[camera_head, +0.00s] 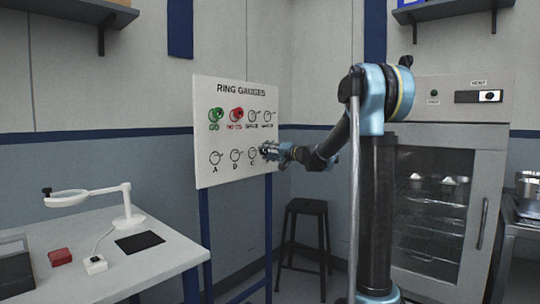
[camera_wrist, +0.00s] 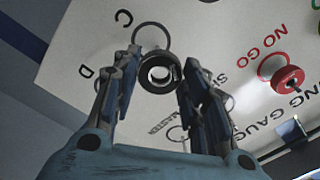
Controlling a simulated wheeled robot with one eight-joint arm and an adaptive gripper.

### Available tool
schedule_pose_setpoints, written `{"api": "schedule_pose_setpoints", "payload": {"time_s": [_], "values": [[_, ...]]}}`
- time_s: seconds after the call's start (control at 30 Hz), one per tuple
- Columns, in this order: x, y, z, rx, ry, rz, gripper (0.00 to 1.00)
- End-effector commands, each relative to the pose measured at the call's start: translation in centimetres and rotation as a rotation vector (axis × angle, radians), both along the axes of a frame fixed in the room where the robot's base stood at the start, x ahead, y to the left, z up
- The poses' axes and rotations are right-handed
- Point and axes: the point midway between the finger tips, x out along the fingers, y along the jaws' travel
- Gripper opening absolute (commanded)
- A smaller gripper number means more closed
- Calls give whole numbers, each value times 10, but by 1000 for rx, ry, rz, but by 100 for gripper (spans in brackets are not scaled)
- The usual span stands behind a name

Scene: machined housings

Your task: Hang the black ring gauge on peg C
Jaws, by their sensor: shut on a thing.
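My gripper (camera_head: 267,152) is at the board's lower right, just right of peg C. In the wrist view the gripper (camera_wrist: 160,75) is shut on the black ring gauge (camera_wrist: 147,81), whose pale hole faces the camera. The gap to the board is unclear.
A green gauge (camera_head: 216,115) and a red NO GO gauge (camera_head: 236,115) hang in the upper row; the red one also shows in the wrist view (camera_wrist: 289,79). A letter D (camera_wrist: 85,72) is beside the left finger. A stool (camera_head: 306,208) stands below my arm.

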Motion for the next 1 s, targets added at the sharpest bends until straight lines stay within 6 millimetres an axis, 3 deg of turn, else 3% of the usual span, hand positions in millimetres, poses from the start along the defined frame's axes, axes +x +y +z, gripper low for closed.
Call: {"api": "schedule_pose_setpoints", "payload": {"time_s": [1.0], "values": [[26, 33, -6, 0, 0, 0, 12]]}}
